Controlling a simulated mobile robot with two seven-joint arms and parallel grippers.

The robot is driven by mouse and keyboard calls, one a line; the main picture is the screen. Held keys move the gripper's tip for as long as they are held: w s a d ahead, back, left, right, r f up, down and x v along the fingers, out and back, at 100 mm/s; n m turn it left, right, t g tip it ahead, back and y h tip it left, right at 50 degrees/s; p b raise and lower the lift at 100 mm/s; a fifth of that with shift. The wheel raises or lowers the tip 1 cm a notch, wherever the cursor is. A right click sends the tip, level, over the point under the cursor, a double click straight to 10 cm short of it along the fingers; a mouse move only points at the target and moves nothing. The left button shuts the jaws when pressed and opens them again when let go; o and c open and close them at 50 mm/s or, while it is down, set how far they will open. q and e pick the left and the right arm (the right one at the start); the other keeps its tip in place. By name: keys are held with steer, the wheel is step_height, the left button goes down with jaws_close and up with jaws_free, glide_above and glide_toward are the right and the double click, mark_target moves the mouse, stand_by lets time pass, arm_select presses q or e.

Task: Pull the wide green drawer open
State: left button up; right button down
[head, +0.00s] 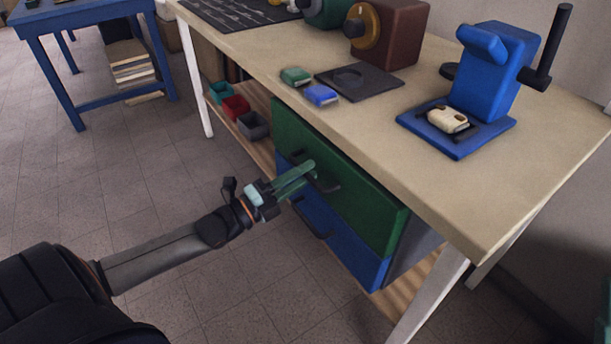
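The wide green drawer (362,205) is the upper front under the workbench, above a blue drawer (345,248). Its front looks in line with the blue one, so it appears closed. A dark bar handle (327,186) sits on the green front. My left gripper (303,172) reaches in from the left, its greenish fingers at the handle and overlapping it in the view. The fingers look close together, but I cannot tell whether they close on the bar. My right gripper is not in view.
The workbench top (400,150) carries a blue press (492,75), a brown machine (392,35), a dark plate (375,84), and green (296,76) and blue (321,95) blocks. Small bins (236,107) stand on the lower shelf. The floor (140,190) before the drawers is clear.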

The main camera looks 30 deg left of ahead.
arm_select(q)
steer(key=shift+w+d, duration=0.15)
steer(key=shift+w, duration=0.15)
jaws_close()
stand_by(1.4)
